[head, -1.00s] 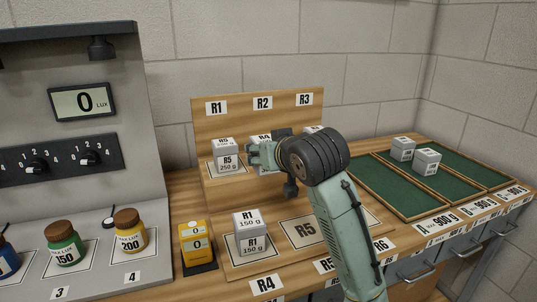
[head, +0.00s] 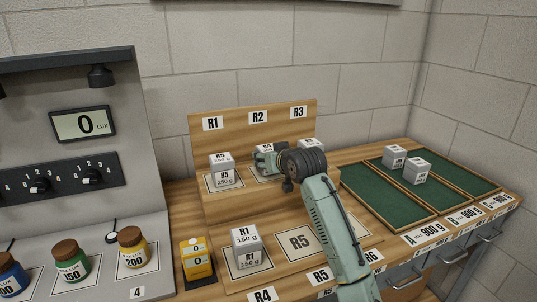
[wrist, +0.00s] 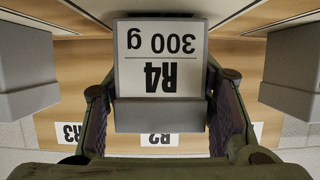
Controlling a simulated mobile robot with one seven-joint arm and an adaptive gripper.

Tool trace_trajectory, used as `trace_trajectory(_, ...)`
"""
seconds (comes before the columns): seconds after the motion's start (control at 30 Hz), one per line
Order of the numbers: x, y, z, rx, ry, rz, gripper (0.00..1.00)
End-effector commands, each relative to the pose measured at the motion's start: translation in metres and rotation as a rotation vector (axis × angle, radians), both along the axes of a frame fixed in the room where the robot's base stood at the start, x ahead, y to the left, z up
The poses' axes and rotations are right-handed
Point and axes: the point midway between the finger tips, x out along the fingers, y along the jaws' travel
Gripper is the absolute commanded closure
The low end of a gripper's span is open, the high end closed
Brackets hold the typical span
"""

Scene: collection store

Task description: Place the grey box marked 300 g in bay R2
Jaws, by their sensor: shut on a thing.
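The grey box marked R4 300 g (wrist: 160,60) fills the middle of the wrist view, with its label upside down there. My gripper (wrist: 162,112) is shut on it, one finger on each side. In the head view my gripper (head: 266,158) is at bay R2 on the upper step, below the R2 label (head: 258,117). Only a part of the held box (head: 265,147) shows there behind the gripper. A strip of the bay R2 mat (head: 268,179) shows below the gripper. Whether the box touches the bay is hidden.
A grey R5 250 g box (head: 222,170) stands in bay R1, left of my gripper. Another grey box (head: 311,146) stands in bay R3, partly hidden by my arm. Bay R5 (head: 300,241) is empty. A R1 150 g box (head: 247,245) stands in bay R4.

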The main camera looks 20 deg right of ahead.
Motion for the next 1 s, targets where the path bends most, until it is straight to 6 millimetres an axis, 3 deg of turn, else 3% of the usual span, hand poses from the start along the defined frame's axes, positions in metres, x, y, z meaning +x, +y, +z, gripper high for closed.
trace_trajectory(0.4,-0.0001,0.0007,-0.0062,0.001,-0.003,0.001,0.89)
trace_trajectory(0.43,-0.0002,0.0006,-0.0058,0.0,-0.001,0.001,0.48)
trace_trajectory(0.7,-0.0001,0.0005,-0.0054,0.0,-0.001,0.0,0.3)
trace_trajectory(1.0,-0.0002,0.0004,-0.0043,-0.001,-0.002,0.0,0.3)
